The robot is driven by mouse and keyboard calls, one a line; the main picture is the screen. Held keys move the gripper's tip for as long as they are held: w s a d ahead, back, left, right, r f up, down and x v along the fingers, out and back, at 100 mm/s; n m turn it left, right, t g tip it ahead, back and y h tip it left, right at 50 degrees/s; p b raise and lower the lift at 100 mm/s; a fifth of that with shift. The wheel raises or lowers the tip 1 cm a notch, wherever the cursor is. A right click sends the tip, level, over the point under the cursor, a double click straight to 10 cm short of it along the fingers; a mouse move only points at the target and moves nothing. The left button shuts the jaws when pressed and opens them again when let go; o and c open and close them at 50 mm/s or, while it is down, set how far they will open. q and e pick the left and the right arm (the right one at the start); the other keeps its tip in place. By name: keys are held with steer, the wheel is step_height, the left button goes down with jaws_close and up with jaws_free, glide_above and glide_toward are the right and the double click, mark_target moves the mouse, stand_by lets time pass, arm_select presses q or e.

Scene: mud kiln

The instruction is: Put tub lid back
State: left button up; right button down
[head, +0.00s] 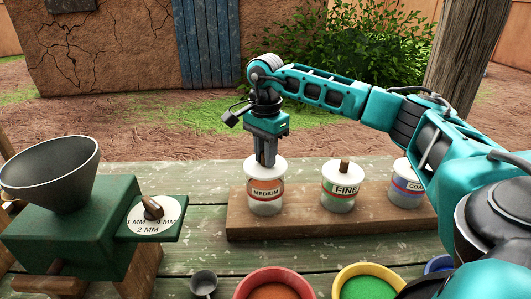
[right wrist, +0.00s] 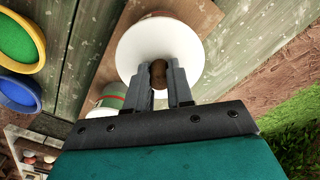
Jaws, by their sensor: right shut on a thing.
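My right gripper (head: 265,160) points straight down over the MEDIUM tub (head: 264,200), a white tub with a red label. In the right wrist view, its fingers (right wrist: 160,90) are shut on the brown knob (right wrist: 158,73) of a round white lid (right wrist: 135,42). In the head view the lid (head: 253,172) is level at the top of the MEDIUM tub; I cannot tell if it is fully seated. The FINE tub (head: 340,190), with a green label, wears a lid with a brown knob. My left gripper is not in view.
The tubs stand on a wooden board (head: 300,222). A blue-labelled tub (head: 402,187) is at right, partly behind my arm. A green mill (head: 75,228) with a hopper and size dial (head: 155,216) stands left. Red (head: 243,288) and yellow (head: 340,283) bowls and a small scoop (head: 204,283) are in front.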

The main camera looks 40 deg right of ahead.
steer(key=shift+f, duration=0.6)
steer(key=c, duration=1)
jaws_free()
steer(key=shift+r, duration=0.1)
step_height(320, 180, up, 13)
